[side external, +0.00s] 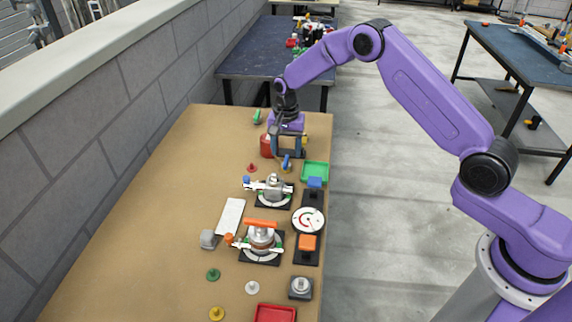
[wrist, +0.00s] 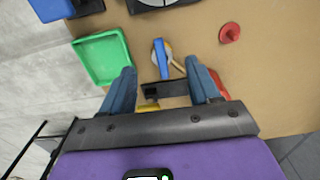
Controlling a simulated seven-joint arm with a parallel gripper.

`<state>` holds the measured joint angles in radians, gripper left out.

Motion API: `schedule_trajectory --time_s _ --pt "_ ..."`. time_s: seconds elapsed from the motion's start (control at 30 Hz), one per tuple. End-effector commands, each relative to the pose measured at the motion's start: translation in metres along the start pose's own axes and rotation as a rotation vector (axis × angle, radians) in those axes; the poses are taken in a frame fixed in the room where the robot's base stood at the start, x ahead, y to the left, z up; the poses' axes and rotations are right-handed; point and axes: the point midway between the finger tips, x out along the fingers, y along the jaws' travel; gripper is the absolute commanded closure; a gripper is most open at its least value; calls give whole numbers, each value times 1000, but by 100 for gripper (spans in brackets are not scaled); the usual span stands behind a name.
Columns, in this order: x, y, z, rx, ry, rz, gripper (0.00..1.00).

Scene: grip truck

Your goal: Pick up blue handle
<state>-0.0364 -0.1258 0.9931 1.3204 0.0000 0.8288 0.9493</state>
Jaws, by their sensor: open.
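A small blue handle (wrist: 160,52) shows in the wrist view as a narrow upright bar on a pale round part with a yellowish side. It also shows in the side view (side external: 286,162), just below my gripper (side external: 289,153). In the wrist view my gripper (wrist: 161,70) is open, with one blue-grey finger on each side of the handle's line. The handle lies ahead of and between the fingertips, with visible gaps on both sides. Nothing is held. I cannot tell the exact height of the fingertips above the table.
A green tray (wrist: 104,57) lies left of the fingers in the wrist view. A red knob (wrist: 229,32) stands to the right. A red can (side external: 266,146) is close beside my gripper. A clamp device (side external: 273,187) and a white dial (side external: 308,220) stand nearer the camera.

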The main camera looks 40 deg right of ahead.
Motion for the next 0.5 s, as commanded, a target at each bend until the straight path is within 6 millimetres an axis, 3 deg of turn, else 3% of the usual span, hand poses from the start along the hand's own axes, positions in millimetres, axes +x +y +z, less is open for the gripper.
schedule_trajectory --time_s 0.17,0.5 --pt "10 0 0 0 0 0 39" --pt "52 -2 -3 -1 0 1 39"
